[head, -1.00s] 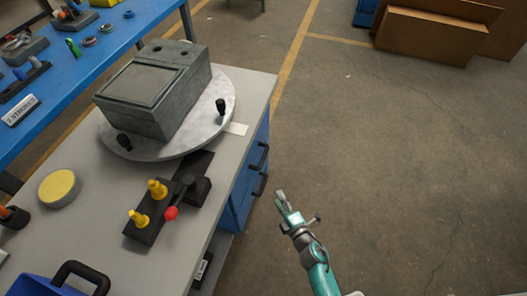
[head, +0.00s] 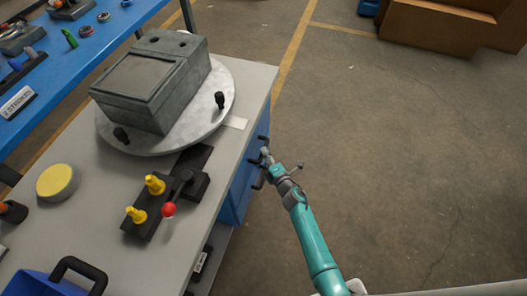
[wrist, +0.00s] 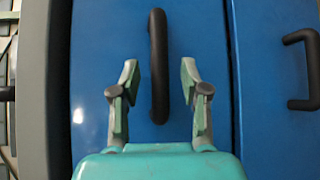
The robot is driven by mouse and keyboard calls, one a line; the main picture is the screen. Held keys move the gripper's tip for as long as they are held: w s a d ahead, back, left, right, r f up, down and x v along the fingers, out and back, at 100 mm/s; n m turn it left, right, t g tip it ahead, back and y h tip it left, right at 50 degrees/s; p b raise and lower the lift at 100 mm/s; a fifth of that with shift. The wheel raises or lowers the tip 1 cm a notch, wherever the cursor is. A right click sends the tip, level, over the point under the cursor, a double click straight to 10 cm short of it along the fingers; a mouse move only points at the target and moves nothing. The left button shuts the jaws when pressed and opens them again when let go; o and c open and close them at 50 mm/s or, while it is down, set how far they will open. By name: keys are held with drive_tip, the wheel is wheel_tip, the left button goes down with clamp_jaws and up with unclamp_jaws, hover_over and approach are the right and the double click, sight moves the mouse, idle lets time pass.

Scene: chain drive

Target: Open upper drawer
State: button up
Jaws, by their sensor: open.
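The upper drawer is a closed blue front just below the grey worktop edge; it fills the middle of the wrist view (wrist: 205,45). Its black bar handle (wrist: 158,50) stands upright in that view, and shows partly in the head view (head: 263,139). My gripper (wrist: 159,75) is open and empty. In the wrist view its fingertips flank the handle with a gap on each side; I cannot tell whether they reach its depth. In the head view my gripper (head: 264,158) is at the cabinet front and partly hides the handles.
A lower blue drawer with its own black handle (wrist: 309,70) is at right in the wrist view. The worktop (head: 100,215) carries a round turntable (head: 215,105) with a grey box and a black fixture with yellow pegs.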

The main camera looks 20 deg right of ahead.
drive_tip(key=shift+w+a+f, duration=0.1)
drive_tip(key=shift+w, duration=0.6)
drive_tip(key=shift+w+a+f, duration=0.1)
drive_tip(key=shift+w, duration=0.6)
clamp_jaws()
